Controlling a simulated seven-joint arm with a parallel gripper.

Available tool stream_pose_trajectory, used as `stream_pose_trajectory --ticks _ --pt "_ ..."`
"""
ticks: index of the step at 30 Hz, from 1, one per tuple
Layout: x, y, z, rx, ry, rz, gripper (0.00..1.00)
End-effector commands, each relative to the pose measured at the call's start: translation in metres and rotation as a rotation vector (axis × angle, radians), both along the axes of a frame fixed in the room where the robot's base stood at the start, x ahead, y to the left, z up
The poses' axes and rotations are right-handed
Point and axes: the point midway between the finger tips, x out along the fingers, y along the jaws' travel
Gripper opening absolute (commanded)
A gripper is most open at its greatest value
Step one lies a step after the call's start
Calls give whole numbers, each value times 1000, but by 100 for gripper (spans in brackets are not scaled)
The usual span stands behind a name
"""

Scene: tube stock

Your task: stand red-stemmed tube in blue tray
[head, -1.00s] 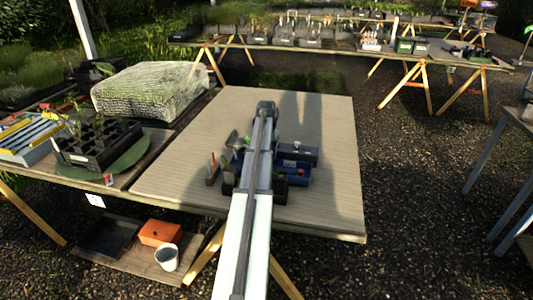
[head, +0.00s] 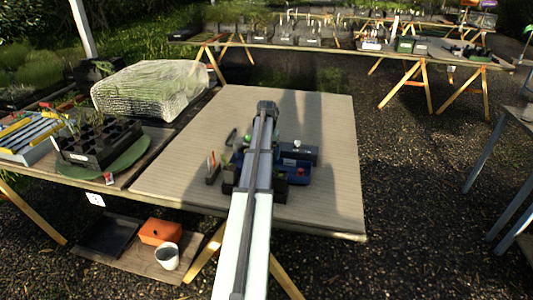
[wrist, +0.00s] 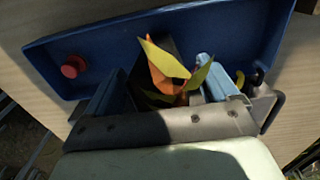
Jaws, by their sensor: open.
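The blue tray (wrist: 190,20) fills much of the wrist view, with a round red knob (wrist: 73,66) at its left. It also shows in the head view (head: 303,180), partly hidden by my arm. My gripper (wrist: 160,88) is open over the tray, one finger on either side of a plant. The plant, likely the red-stemmed tube's, has yellow-green and orange leaves (wrist: 158,62) and a reddish stem low down. A dark tube body (wrist: 150,43) shows behind the leaves. I cannot tell whether its base rests on the tray floor. The head view hides my gripper's fingers.
A dark box (head: 300,151) stands just behind the tray. A small dark holder (head: 212,175) with a reddish upright piece stands to its left. The tabletop (head: 190,150) is clear on the left and behind. A black cell tray (head: 95,145) sits on the left bench.

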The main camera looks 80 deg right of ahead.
Motion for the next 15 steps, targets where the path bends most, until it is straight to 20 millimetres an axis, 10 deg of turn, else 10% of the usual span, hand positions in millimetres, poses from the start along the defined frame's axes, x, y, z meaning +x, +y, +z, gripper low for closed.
stream_pose_trajectory --ticks 15 --pt "0 -1 67 -3 0 0 87"
